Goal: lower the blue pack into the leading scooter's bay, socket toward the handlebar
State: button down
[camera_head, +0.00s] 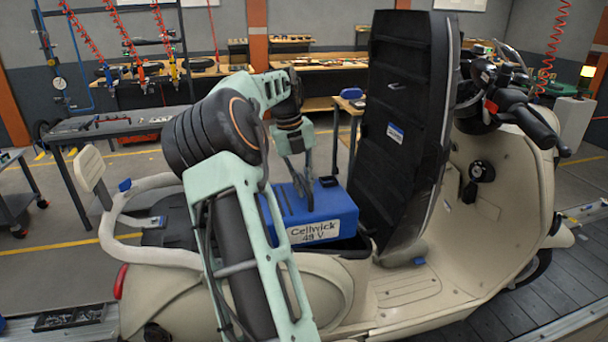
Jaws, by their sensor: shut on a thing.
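The blue pack (325,217), labelled "Cellwick 48 V", is held by my gripper (308,198) from above. It looks roughly level over the bay (352,246) of the cream scooter (400,295). The bay's dark rim shows at the pack's right end; my arm and the pack hide the rest. I cannot tell how deep the pack sits. A small dark fitting (329,181) is on the pack's top at the right end, the side of the handlebar (525,112). I cannot tell whether it is the socket.
The raised black seat (405,135) stands upright close to the pack's right. A pale grab rail (130,225) curves behind the bay at left. Workbenches (330,72) and hanging coiled hoses stand at the back. Conveyor slats (545,300) show at lower right.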

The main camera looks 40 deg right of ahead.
notch_tip(320, 180, down, 27)
jog(key=b, duration=0.3)
jog(key=shift+b, duration=0.4)
dwell(1.3)
jog(key=shift+d+r, duration=0.1)
jog(key=shift+f+b, duration=1.1)
jog(key=shift+f, duration=0.25)
dwell(1.2)
jog(key=c, duration=1.9)
grip_release()
jog(key=shift+s, duration=0.1)
jog(key=shift+c, duration=0.2)
notch_tip(320, 180, up, 12)
jog(key=w+a, duration=0.1)
jog(key=a, duration=0.1)
jog(key=shift+a+f, duration=0.15)
jog(key=shift+a, duration=0.05)
jog(key=shift+w, duration=0.1)
